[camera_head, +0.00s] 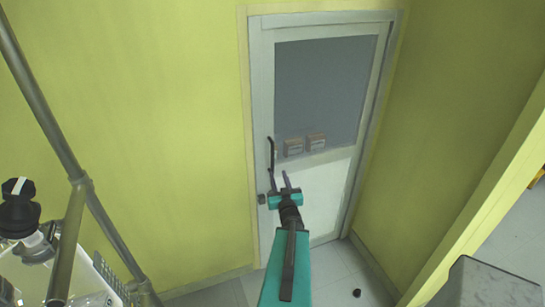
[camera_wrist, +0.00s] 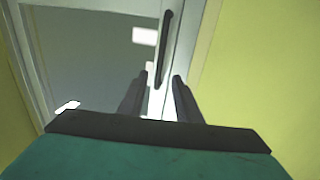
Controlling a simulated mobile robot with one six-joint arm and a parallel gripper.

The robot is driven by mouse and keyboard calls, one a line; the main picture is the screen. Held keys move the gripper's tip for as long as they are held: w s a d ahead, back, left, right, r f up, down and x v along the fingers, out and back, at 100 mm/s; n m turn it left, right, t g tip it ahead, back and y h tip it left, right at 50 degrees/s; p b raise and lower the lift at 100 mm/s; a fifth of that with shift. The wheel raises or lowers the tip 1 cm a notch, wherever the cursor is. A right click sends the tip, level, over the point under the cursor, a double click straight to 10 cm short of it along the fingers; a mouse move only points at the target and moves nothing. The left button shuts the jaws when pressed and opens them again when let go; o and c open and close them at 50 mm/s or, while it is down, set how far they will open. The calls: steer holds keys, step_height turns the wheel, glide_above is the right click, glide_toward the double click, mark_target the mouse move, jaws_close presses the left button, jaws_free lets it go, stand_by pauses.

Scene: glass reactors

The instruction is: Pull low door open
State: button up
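The door (camera_head: 330,85) is closed in the far wall, with a pale frame, a grey upper panel and a whitish lower panel. Its dark vertical bar handle (camera_head: 271,154) is on the left side. In the wrist view the handle (camera_wrist: 163,48) stands ahead of the fingertips, roughly in line with the gap between them. My gripper (camera_head: 285,176) is open and empty, close to the door just below and right of the handle. Its two fingers also show apart in the wrist view (camera_wrist: 160,78). I cannot tell whether either finger touches the handle.
A dark knob or lock (camera_head: 262,198) sits below the handle. Two small signs (camera_head: 304,144) are on the door. Yellow walls close in on both sides. A metal frame with glassware (camera_head: 72,215) stands at left. A small dark stop (camera_head: 357,293) is on the tiled floor.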

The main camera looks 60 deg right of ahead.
steer(key=shift+w+d+f+b, duration=0.1)
steer(key=shift+b, duration=0.25)
steer(key=b, duration=0.9)
glide_toward(273, 158)
steer(key=shift+x, duration=1.8)
steer(key=shift+p+x, duration=1.3)
steer(key=shift+x, duration=2.3)
jaws_close()
